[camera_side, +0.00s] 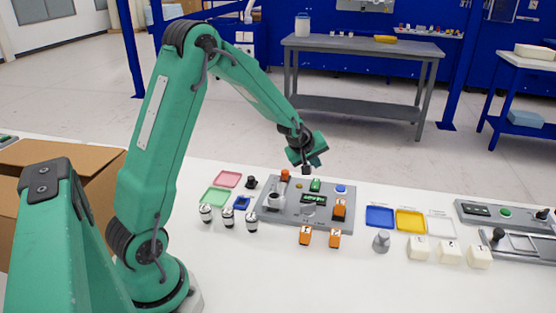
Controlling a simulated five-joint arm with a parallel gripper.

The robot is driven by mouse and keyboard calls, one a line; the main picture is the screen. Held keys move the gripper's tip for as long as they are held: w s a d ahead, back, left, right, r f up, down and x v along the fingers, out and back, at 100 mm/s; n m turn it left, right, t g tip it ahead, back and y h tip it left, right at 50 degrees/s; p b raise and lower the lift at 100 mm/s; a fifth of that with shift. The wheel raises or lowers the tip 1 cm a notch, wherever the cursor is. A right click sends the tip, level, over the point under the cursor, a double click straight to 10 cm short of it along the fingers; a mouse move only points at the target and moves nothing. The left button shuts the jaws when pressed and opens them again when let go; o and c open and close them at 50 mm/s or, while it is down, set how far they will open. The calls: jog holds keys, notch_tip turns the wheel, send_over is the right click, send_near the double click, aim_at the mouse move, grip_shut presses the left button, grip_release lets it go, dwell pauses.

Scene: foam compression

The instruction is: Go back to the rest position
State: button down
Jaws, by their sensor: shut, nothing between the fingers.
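My gripper (306,168) is at the end of my green arm, pointing down. It is above the back part of a grey panel (275,214) that carries buttons, a small display and a cup-like holder. The gripper is small in the picture and its fingers look close together, with nothing seen between them. It appears apart from the panel, but the exact gap is hard to tell. An orange knob (285,175) and a green part (315,185) stand on the panel close to the gripper.
Several white-and-black cylinders (228,217), orange blocks (305,236), a grey cone-like piece (381,241) and white cubes (448,251) stand in front. Coloured trays (379,216) lie right; pink and green trays lie left. A second panel (520,216) is far right. A cardboard box (90,165) is left.

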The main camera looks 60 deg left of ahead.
jog(key=shift+r, duration=0.4)
jog(key=s+d+r+m+h, duration=0.1)
jog(key=s+d+r+m, duration=0.5)
jog(key=s+d+r, duration=0.5)
jog(key=s+d+r+m, duration=0.1)
jog(key=s+d+m, duration=0.2)
jog(key=s, duration=0.6)
jog(key=s+d+r+m+g+h, duration=0.1)
jog(key=s+d+r+m, duration=0.1)
jog(key=s+m, duration=0.3)
jog(key=s, duration=0.4)
jog(key=shift+d+r, duration=0.25)
jog(key=shift+d, duration=0.15)
